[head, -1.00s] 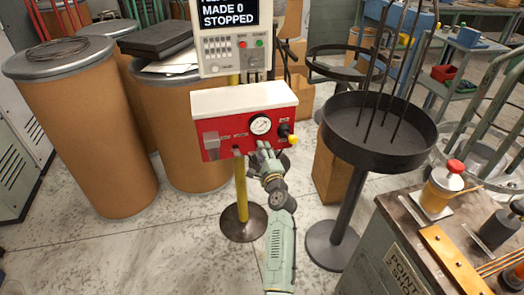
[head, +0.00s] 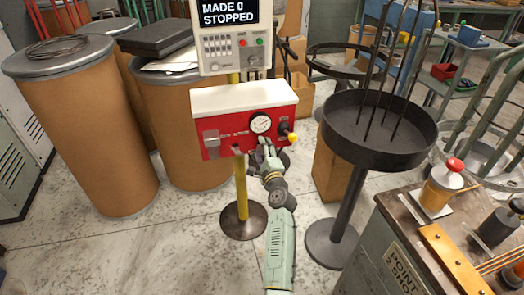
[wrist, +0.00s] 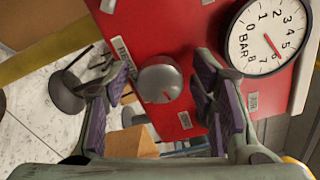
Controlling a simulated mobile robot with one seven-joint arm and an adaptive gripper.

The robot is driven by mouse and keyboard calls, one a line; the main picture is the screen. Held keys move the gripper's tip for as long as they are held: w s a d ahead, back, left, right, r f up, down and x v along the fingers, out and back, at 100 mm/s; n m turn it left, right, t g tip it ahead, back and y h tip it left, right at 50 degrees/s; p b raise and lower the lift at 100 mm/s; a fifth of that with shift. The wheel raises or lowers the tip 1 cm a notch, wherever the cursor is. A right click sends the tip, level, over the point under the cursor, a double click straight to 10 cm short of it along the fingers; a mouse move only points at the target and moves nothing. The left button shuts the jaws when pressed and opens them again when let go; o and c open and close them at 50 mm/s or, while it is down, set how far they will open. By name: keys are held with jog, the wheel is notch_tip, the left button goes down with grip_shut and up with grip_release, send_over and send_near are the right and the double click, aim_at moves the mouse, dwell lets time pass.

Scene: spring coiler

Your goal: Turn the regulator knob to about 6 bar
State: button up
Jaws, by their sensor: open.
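The regulator knob (wrist: 160,83) is round and grey with a small red mark, on the face of a red panel (head: 214,126). In the wrist view my gripper (wrist: 163,90) is open, with one finger on each side of the knob and gaps visible beside it. In the head view my gripper (head: 266,148) is at the panel's lower front, under the gauge, and it seems to hide the knob. The pressure gauge (wrist: 268,40) is white and marked BAR. It also shows in the head view (head: 260,123). Its red needle points to the lower right, near 6; the exact reading is unclear.
A black fitting with a yellow part (head: 292,137) sticks out at the panel's right. A control box (head: 232,45) above reads "MADE 0 STOPPED". A black round tray stand (head: 400,155) is to the right, and brown drums (head: 90,130) are to the left.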

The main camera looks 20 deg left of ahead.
jog(key=v, duration=1.2)
